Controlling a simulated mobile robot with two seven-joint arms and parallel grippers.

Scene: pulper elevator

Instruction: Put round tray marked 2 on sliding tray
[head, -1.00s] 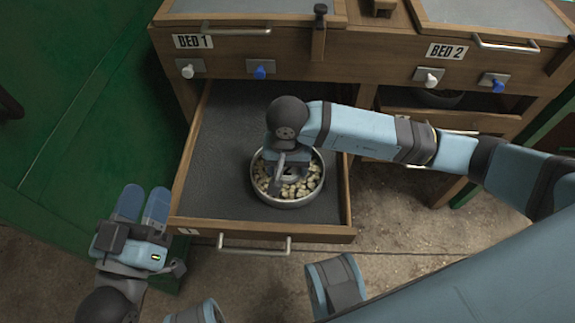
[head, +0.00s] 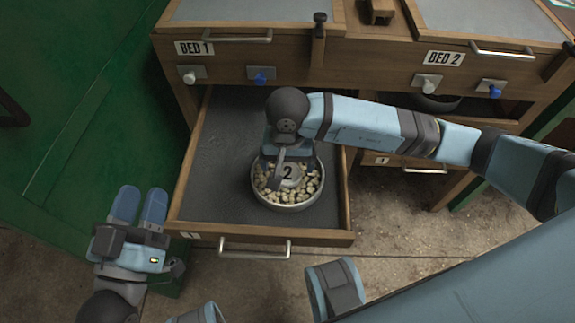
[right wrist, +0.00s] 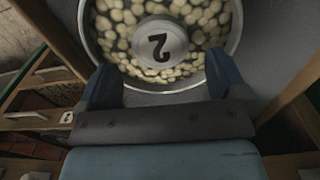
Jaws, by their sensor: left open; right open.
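The round tray marked 2 (head: 287,205) is a metal bowl with pale pieces around a central disc bearing the 2. It rests on the dark floor of the pulled-out sliding tray (head: 222,165) below the BED 1 label, right of its middle. In the right wrist view the round tray (right wrist: 160,88) lies just beyond my fingers. My right gripper (head: 285,157) is open and empty at the round tray's far side; whether a finger touches the rim cannot be told. My left gripper (head: 140,206) is open and empty, left of the sliding tray's front corner.
A bench with BED 1 and BED 2 labels stands behind, with white and blue knobs. Another dark bowl (head: 436,102) sits in the right opening above a closed drawer (head: 425,165). A green panel (head: 70,120) bounds the left side.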

